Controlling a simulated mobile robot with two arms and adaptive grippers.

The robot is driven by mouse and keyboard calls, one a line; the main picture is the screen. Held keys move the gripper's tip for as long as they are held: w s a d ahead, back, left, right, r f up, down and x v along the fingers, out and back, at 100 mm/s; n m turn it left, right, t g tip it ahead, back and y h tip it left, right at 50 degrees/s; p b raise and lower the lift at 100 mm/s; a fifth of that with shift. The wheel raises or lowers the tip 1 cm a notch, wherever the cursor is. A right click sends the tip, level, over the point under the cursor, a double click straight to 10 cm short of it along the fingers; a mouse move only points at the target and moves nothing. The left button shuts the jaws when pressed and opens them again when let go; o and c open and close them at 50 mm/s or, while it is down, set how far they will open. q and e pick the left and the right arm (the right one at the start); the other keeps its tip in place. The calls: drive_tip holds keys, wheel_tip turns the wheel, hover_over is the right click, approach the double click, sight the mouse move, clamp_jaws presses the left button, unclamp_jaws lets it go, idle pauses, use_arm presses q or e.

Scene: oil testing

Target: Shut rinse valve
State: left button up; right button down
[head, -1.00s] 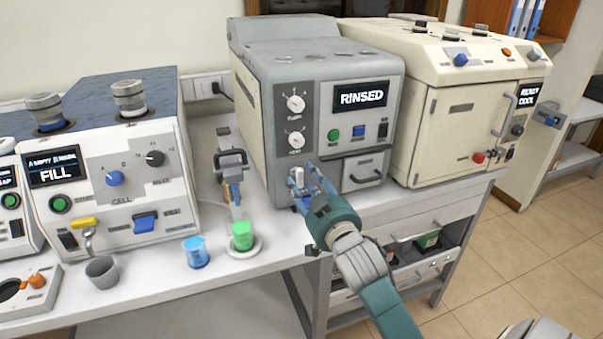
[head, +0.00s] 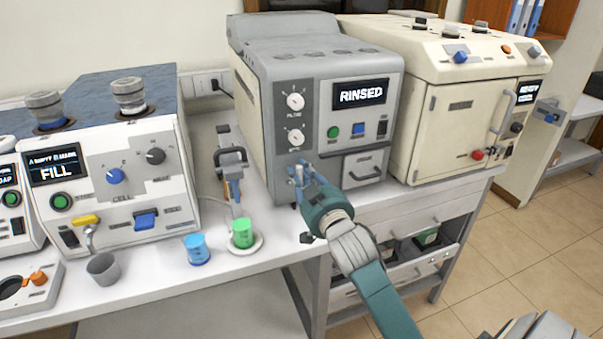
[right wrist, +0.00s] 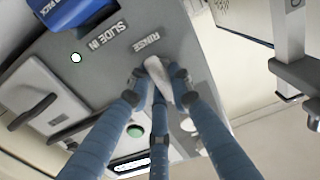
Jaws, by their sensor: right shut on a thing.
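The grey machine (head: 265,105) stands on the bench with a lit display (head: 361,94) that reads RINSED. My right gripper (head: 299,173) is at the lower left of its front panel. In the right wrist view, the blue fingers (right wrist: 158,92) are shut around the white rinse valve handle (right wrist: 157,70), beside the RINSE label (right wrist: 147,43). In the head view the fingers largely hide the handle, so its exact angle is hard to tell. My left gripper is not in view.
Two white knobs (head: 295,101) sit above the valve. A blue beaker (head: 197,250) and a green beaker (head: 242,233) stand on the bench to the left. A clamp-like stand (head: 231,170) is close to the machine's left side. A cream machine (head: 455,130) stands at the right.

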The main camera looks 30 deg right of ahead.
drive_tip(key=m+p, duration=0.3)
drive_tip(key=m, duration=0.1)
drive_tip(key=m+p, duration=0.3)
drive_tip(key=m, duration=0.2)
drive_tip(key=shift+d+f+m+p, duration=0.1)
drive_tip(key=shift+m+p, duration=0.2)
drive_tip(key=shift+p, duration=0.05)
drive_tip(key=m+p, duration=0.2)
drive_tip(key=m, duration=0.2)
drive_tip(key=shift+f, duration=0.2)
drive_tip(key=shift+f+m+p, duration=0.2)
drive_tip(key=shift+m+p, duration=0.5)
drive_tip(key=shift+m, duration=1.4)
drive_tip(key=c, duration=1.5)
unclamp_jaws()
drive_tip(key=shift+c, duration=0.2)
